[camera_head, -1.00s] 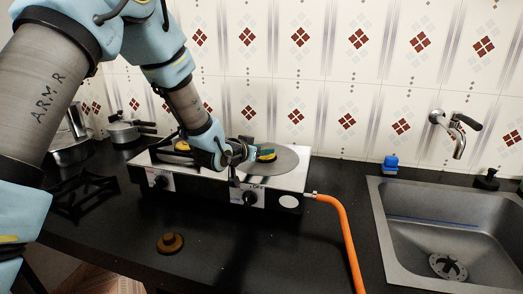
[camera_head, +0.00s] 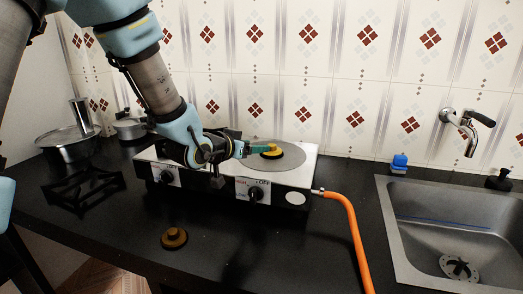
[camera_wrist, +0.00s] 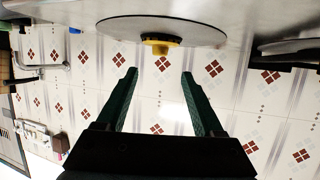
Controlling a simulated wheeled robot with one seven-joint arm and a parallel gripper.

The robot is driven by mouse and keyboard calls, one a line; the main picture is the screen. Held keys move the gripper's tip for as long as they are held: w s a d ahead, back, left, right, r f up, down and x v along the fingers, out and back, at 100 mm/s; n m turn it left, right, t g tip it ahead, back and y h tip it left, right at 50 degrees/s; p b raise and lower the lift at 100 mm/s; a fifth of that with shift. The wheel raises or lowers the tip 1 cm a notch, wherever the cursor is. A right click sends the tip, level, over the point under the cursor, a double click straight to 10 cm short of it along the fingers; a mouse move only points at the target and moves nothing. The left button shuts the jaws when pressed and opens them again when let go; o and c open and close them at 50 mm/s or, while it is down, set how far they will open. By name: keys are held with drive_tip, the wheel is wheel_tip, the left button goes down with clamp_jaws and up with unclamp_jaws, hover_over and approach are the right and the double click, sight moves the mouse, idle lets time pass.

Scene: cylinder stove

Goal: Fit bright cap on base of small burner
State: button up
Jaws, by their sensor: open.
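The bright yellow cap (camera_head: 272,149) sits on a dark base in the middle of the round grey plate of the right burner (camera_head: 293,164). In the wrist view, the yellow cap (camera_wrist: 161,41) shows upside down against its dark base and looks about level. Whether it is fully seated I cannot tell. My gripper (camera_head: 247,149) is just left of the cap, apart from it. In the wrist view, my gripper (camera_wrist: 159,72) has its green fingers spread with nothing between them. My arm hides most of the left burner.
A brown cap-like piece (camera_head: 174,238) lies on the black counter in front of the stove (camera_head: 225,188). An orange hose (camera_head: 352,225) leaves the stove's right side. The sink (camera_head: 450,235) is at right. Pots (camera_head: 68,143) and a black grate (camera_head: 82,188) are at left.

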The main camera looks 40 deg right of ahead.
drive_tip(key=shift+v, duration=1.05)
